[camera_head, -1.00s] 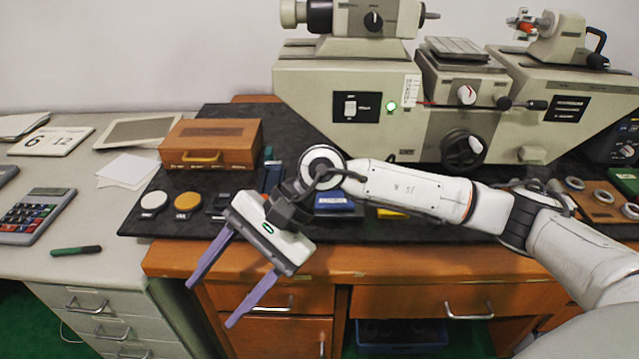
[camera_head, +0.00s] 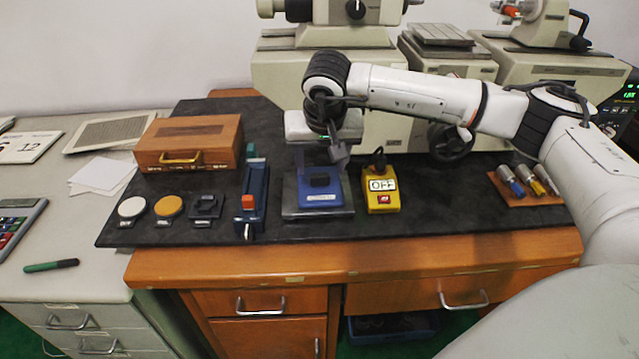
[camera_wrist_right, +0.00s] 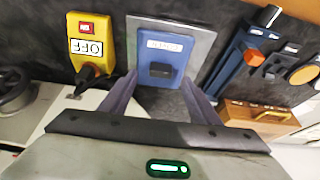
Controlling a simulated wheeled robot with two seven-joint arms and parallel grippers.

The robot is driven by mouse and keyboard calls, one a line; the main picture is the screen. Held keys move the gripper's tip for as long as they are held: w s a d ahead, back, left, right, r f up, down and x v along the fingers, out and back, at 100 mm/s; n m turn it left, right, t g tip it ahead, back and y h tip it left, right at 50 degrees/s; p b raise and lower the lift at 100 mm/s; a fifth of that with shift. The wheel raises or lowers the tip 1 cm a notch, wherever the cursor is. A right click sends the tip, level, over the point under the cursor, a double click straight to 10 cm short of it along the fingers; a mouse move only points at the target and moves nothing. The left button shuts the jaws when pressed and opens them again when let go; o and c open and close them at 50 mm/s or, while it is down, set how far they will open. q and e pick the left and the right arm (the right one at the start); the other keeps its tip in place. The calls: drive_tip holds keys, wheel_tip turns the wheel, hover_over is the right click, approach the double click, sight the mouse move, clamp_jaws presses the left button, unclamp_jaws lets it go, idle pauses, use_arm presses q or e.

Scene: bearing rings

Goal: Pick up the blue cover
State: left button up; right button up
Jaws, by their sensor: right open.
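The blue cover (camera_head: 322,192) with a dark raised grip and a pale label sits on a grey plate on the black bench mat. It also shows in the right wrist view (camera_wrist_right: 160,50), ahead of my fingers. My right gripper (camera_wrist_right: 159,80) is open and empty, its two purple fingers pointing toward the cover, one on each side of the picture of its grip. In the head view, my right gripper (camera_head: 318,130) is above and behind the cover, its fingers mostly hidden. I cannot tell the exact gap to the cover. My left gripper is not in view.
A yellow box marked OFF (camera_head: 381,195) stands close right of the cover. A blue fixture with an orange block (camera_head: 250,200) stands left. A wooden case (camera_head: 188,143) is at the back left, and a large grey machine (camera_head: 280,75) behind. The mat's front strip is clear.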

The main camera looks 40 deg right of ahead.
sight(320, 175)
drive_tip(key=x, duration=0.4)
drive_tip(key=shift+w+d+f+p, duration=0.1)
drive_tip(key=shift+w+f+p, duration=0.05)
drive_tip(key=shift+p, duration=0.2)
drive_tip(key=shift+c, duration=0.4)
drive_tip(key=c, duration=1.1)
